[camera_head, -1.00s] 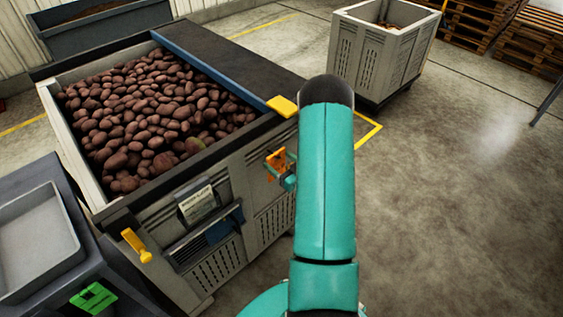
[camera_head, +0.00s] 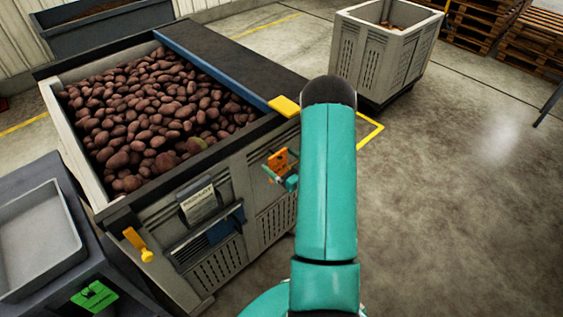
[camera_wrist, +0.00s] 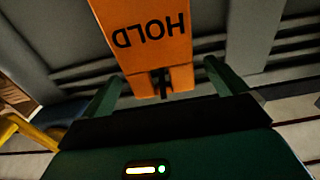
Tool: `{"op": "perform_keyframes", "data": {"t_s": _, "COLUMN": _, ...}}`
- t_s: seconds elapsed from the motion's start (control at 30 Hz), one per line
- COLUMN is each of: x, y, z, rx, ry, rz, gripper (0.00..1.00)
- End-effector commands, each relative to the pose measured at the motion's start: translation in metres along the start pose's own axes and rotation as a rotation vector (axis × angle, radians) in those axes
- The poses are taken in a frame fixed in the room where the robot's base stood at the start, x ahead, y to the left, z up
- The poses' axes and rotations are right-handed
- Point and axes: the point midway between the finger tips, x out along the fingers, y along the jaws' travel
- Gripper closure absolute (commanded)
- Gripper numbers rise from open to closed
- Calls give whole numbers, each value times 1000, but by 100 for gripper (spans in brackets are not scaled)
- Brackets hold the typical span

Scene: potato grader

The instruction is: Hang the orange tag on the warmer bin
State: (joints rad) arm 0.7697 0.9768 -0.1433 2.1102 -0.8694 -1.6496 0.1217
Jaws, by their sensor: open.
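The orange tag (camera_head: 278,159) is at the front side of the large grey bin (camera_head: 243,183) full of potatoes. In the wrist view the tag (camera_wrist: 150,28) reads HOLD upside down, with a dark slot or peg at its lower end. My gripper (camera_wrist: 161,76) is open, its two green fingers on either side of the tag's lower end with gaps to both. In the head view my gripper (camera_head: 287,180) is small, just below the tag and partly hidden by my teal arm. Whether the tag hangs on a hook is hard to tell.
A second grey bin (camera_head: 392,60) stands farther back on the right. A grey tray (camera_head: 38,240), a green tag (camera_head: 95,296) and a yellow handle (camera_head: 138,244) are at the left. A label holder (camera_head: 198,203) is on the large bin's front. The right floor is open.

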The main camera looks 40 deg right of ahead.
Motion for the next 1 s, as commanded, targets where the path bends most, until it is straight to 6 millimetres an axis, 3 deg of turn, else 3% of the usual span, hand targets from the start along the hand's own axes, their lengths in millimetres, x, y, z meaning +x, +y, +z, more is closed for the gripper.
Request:
{"op": "perform_keyframes", "data": {"t_s": 0.17, "x": -15, "y": 1, "z": 0, "rx": 1, "ry": -1, "rz": 3, "gripper": 3}}
{"op": "perform_keyframes", "data": {"t_s": 0.7, "x": -123, "y": 1, "z": 0, "rx": 1, "ry": -1, "rz": 3, "gripper": 3}}
{"op": "perform_keyframes", "data": {"t_s": 1.0, "x": -138, "y": 0, "z": 0, "rx": 0, "ry": 1, "rz": 1, "gripper": 3}}
